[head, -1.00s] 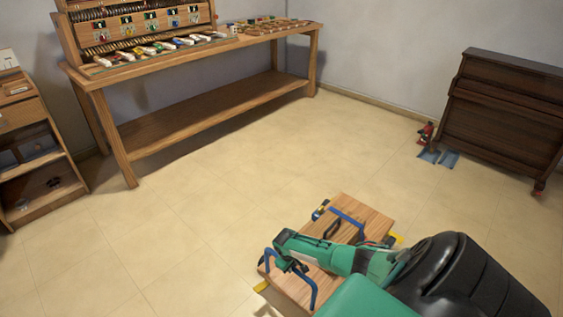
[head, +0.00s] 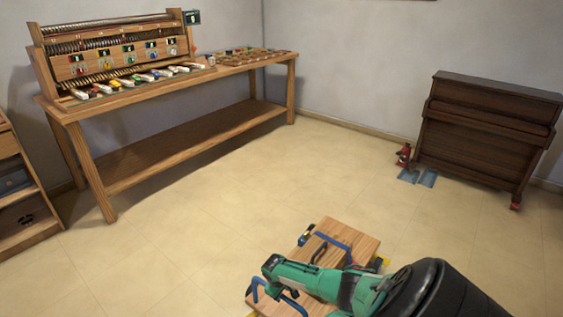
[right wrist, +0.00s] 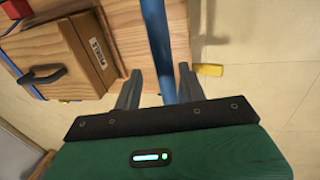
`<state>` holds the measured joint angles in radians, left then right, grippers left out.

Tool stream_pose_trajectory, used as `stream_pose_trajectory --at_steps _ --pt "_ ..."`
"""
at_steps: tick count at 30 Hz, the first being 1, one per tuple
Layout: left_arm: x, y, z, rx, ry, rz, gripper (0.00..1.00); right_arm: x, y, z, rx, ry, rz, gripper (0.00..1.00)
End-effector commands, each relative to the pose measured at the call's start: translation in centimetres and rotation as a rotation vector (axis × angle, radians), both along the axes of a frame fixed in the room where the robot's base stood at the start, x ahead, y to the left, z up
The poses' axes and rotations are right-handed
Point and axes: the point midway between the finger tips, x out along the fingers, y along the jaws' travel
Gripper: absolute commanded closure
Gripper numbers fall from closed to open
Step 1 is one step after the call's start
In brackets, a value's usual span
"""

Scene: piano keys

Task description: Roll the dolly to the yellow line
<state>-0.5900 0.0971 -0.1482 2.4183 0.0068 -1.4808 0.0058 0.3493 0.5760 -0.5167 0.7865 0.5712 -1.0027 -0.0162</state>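The dolly (head: 360,243) is a low wooden board with blue bar handles at its ends, at the bottom centre of the head view. A wooden box with a black handle (right wrist: 70,60) sits on it in the right wrist view. My right gripper (right wrist: 158,85) has its fingers apart on either side of a blue bar handle (right wrist: 158,35); a gap shows on the left of the bar. In the head view this gripper (head: 268,280) is at the near-left handle. Yellow bits (head: 382,262) show at the dolly's edge; I cannot tell whether they are line or dolly parts. My left gripper is out of view.
A long wooden bench (head: 170,150) with devices on it stands along the left wall. A brown upright piano (head: 485,135) stands at the right, with a red jack (head: 404,155) and blue plates (head: 418,177) beside it. The tiled floor between is clear.

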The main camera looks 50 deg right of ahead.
Motion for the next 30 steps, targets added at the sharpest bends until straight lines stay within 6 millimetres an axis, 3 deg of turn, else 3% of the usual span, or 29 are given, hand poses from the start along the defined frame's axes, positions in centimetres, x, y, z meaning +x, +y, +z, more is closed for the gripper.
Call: stream_pose_trajectory --at_steps 6,11,21,30 --pt "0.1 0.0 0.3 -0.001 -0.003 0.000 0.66 0.0 0.3 0.8 0.002 -0.001 0.001 0.59" --pt "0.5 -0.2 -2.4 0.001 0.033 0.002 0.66 0.0 0.5 2.9 0.001 -0.001 0.001 0.59" --pt "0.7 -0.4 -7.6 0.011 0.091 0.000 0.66 -0.1 1.8 9.4 0.001 -0.001 0.001 0.59" --pt "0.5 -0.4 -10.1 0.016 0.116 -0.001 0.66 -0.1 2.5 13.1 0.000 0.000 0.000 0.59"
